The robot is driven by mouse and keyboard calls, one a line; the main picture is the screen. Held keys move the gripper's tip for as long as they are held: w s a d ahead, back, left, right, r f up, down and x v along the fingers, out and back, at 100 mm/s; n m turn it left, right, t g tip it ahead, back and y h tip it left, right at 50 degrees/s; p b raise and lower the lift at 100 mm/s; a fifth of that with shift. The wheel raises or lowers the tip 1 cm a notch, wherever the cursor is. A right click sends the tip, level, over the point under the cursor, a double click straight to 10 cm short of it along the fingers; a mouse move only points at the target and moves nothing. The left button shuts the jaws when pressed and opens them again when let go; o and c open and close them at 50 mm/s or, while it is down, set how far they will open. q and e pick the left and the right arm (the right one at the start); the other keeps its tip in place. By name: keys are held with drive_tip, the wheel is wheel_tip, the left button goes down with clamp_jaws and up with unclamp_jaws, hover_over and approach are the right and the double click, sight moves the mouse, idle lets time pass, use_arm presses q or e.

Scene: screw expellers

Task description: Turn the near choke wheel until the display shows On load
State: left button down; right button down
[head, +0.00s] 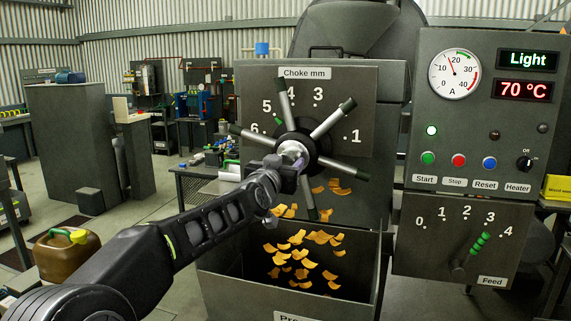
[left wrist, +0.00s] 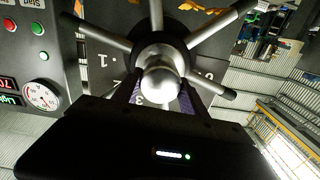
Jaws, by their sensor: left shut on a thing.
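The choke wheel (head: 327,126) has several metal spokes with dark grips around a dark hub, in front of a dial plate marked "Choke mm" (head: 304,73). My left gripper (head: 291,160) is shut on the wheel's hub knob (head: 293,149). In the left wrist view the fingers (left wrist: 162,92) close on both sides of the round silver knob (left wrist: 161,74). The display (head: 527,60) reads "Light" in green, with "70 °C" in red below it (head: 522,90). The ammeter needle (head: 455,76) points between 10 and 20. My right gripper is not in view.
Orange flakes (head: 299,254) fall and lie in the open bin (head: 212,284) below the wheel. Right of it are Start, Stop and Reset buttons, a Heater knob (head: 524,163) and a Feed lever (head: 472,254) near 3. A brown can (head: 62,258) stands at left.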

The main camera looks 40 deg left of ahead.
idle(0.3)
use_arm(q)
drive_tip(key=shift+m+p, duration=1.1)
drive_tip(key=shift+m, duration=0.4)
drive_tip(key=shift+d+m+p, duration=0.1)
drive_tip(key=shift+m+p, duration=0.45)
drive_tip(key=shift+m, duration=0.85)
drive_tip(key=shift+f, duration=0.1)
drive_tip(key=c, duration=0.6)
unclamp_jaws()
drive_tip(key=b+v, duration=0.2)
drive_tip(key=v, duration=0.5)
drive_tip(key=shift+s+d, duration=0.15)
drive_tip(key=shift+s, duration=0.2)
